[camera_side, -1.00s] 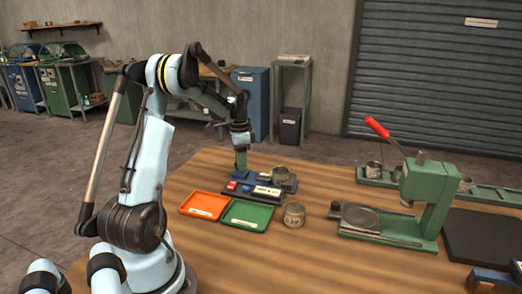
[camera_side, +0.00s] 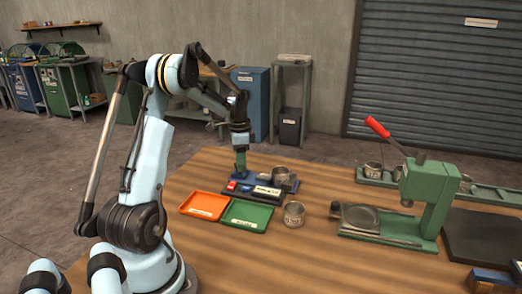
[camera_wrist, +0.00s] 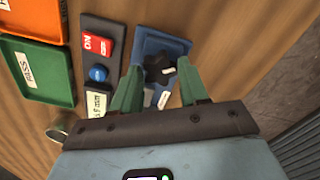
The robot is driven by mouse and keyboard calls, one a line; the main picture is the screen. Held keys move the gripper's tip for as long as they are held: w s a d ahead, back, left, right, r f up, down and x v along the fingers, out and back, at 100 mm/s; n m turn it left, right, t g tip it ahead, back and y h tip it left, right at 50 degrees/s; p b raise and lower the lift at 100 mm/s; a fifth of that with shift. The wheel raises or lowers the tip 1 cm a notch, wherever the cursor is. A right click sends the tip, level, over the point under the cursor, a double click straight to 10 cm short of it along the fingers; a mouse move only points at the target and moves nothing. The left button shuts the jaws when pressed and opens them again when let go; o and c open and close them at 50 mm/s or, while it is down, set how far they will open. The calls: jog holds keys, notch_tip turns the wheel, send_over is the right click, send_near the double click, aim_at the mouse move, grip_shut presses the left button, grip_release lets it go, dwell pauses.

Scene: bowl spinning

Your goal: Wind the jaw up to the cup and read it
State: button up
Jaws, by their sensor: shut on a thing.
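My gripper (camera_wrist: 159,70) has its two green fingers on either side of a black lobed knob (camera_wrist: 158,69) on a blue gauge base (camera_wrist: 176,45) and is shut on it. In the side view my gripper (camera_side: 241,172) points down at the left end of that base. A grey metal cup (camera_side: 281,175) stands on the base, to the right of my gripper. The jaw and its contact with the cup cannot be made out. A dark panel beside the base carries a white readout (camera_side: 266,191), too small to read surely.
The panel has a red switch (camera_wrist: 97,45) and a blue button (camera_wrist: 98,73). An orange tray (camera_side: 204,194) and a green tray marked PASS (camera_wrist: 36,92) lie left of it. Another cup (camera_side: 294,220) stands at the front. A green press (camera_side: 431,200) is at right.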

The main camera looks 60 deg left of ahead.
dwell(0.4)
jog(key=o, duration=1)
jog(key=shift+r, duration=0.1)
notch_tip(320, 180, up, 12)
jog(key=shift+f, duration=0.1)
jog(key=shift+d, duration=0.15)
